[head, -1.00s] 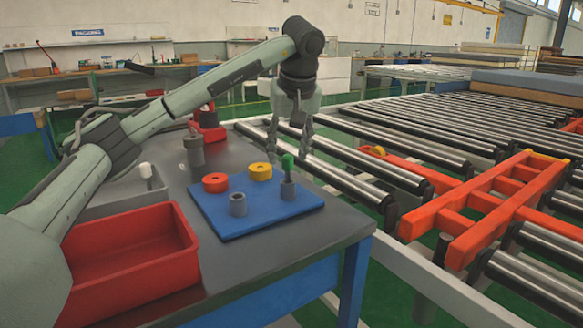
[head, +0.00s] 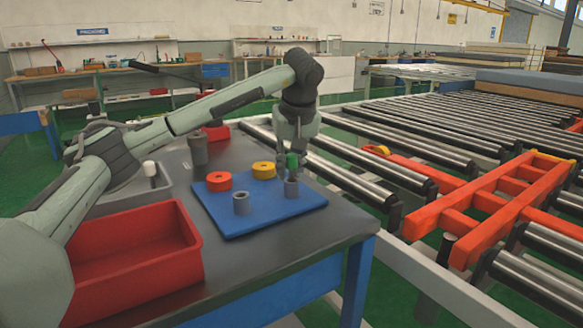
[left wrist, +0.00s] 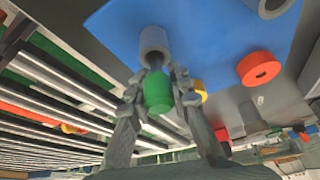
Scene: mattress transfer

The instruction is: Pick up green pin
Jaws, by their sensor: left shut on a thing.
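The green pin (head: 292,163) stands upright in a grey cylindrical holder (head: 291,187) on the blue board (head: 245,223), near its right side. In the left wrist view, the green pin (left wrist: 158,92) lies between the fingers, with the grey holder (left wrist: 154,45) just beyond it. My left gripper (head: 292,154) reaches down from above and is shut on the green pin. The pin's lower end is hidden in or near the holder. My right gripper is not in view.
A red bin (head: 130,280) stands at the table's left front. A roller conveyor with an orange frame (head: 490,205) lies to the right.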

